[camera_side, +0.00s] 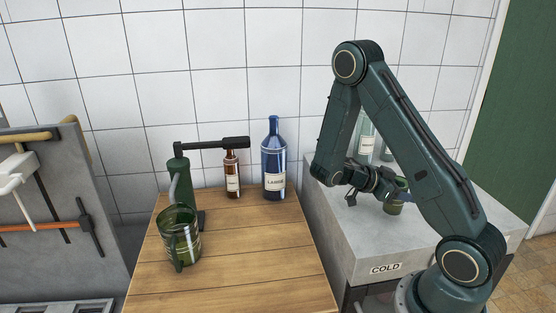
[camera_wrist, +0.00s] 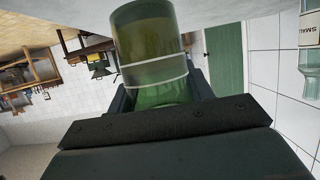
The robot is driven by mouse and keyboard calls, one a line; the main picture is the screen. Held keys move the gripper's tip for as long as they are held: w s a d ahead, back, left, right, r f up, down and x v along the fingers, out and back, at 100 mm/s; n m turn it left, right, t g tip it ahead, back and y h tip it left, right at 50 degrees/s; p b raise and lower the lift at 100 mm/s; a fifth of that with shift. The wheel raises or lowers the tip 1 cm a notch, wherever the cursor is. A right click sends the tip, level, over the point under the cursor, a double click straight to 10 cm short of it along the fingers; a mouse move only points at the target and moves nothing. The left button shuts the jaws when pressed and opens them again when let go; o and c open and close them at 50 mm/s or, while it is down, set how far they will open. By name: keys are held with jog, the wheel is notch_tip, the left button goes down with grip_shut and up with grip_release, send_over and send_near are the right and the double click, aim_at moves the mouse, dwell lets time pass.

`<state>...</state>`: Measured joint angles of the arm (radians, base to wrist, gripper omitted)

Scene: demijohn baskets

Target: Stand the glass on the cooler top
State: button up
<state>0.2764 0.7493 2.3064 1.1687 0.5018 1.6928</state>
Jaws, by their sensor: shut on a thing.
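The green glass (camera_side: 394,204) is at my gripper (camera_side: 376,187), over the grey cooler top (camera_side: 345,222) in the side view. My gripper is shut on the glass, with the arm hiding part of both. In the wrist view, the green glass (camera_wrist: 152,42) with a pale band sits between the two dark fingers of my gripper (camera_wrist: 160,92). One end of the glass lies at the grey surface along that picture's upper edge. The glass looks roughly upright in the side view, at or just above the cooler top. I cannot tell whether it touches.
Clear bottles (camera_side: 364,139) stand on the cooler's back part, partly behind my arm. On the wooden table are a green mug (camera_side: 181,239), a green lever device (camera_side: 180,182), a brown bottle (camera_side: 232,177) and a blue bottle (camera_side: 273,165). The cooler's front left is clear.

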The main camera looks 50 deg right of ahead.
jog(key=shift+f, duration=1.65)
jog(key=shift+f, duration=0.1)
jog(key=o, duration=1.2)
jog(key=v, duration=1.2)
jog(key=shift+r, duration=0.3)
